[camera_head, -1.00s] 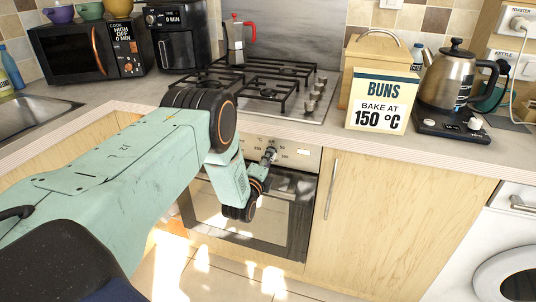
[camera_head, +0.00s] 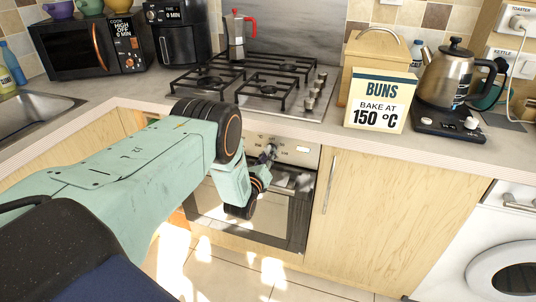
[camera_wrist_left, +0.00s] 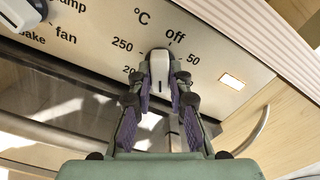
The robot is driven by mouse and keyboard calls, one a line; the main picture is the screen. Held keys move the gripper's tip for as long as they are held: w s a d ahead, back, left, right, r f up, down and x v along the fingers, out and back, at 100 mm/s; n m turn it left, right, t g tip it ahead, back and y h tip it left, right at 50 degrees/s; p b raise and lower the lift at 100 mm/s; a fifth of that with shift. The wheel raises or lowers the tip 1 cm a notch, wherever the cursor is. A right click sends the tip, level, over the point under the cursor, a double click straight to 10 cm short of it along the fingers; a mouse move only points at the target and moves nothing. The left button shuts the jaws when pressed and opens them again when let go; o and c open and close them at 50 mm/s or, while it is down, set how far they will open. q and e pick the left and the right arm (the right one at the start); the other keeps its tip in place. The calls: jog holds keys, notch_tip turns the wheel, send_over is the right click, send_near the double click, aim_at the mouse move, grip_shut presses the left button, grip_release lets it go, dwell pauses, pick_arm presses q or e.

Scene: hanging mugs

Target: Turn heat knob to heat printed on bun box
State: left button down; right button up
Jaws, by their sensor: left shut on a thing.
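The bun box (camera_head: 378,100) stands on the counter and reads "BUNS BAKE AT 150 °C". My left gripper (camera_head: 268,158) is at the oven's control panel (camera_head: 302,150), beneath the hob. In the left wrist view, my left gripper (camera_wrist_left: 160,88) is shut on the pale heat knob (camera_wrist_left: 158,66), with one finger on each side. The panel around it shows "°C", "off", "50", "250" and part of "200". A short dark mark shows on the knob's lower part. The scale below the knob is hidden by the fingers. My right gripper is not in view.
The oven door (camera_head: 290,210) with its handle lies under the panel. A second knob (camera_wrist_left: 22,12) is at the wrist view's upper left. The hob (camera_head: 255,85), kettle (camera_head: 448,75), microwave (camera_head: 92,48) and moka pot (camera_head: 238,38) are on the counter.

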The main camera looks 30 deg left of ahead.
pick_arm(q)
jog(key=shift+m, duration=0.9)
jog(key=shift+f, duration=0.1)
jog(key=c, duration=1.3)
grip_release()
jog(key=shift+o, duration=0.2)
jog(key=v, duration=1.2)
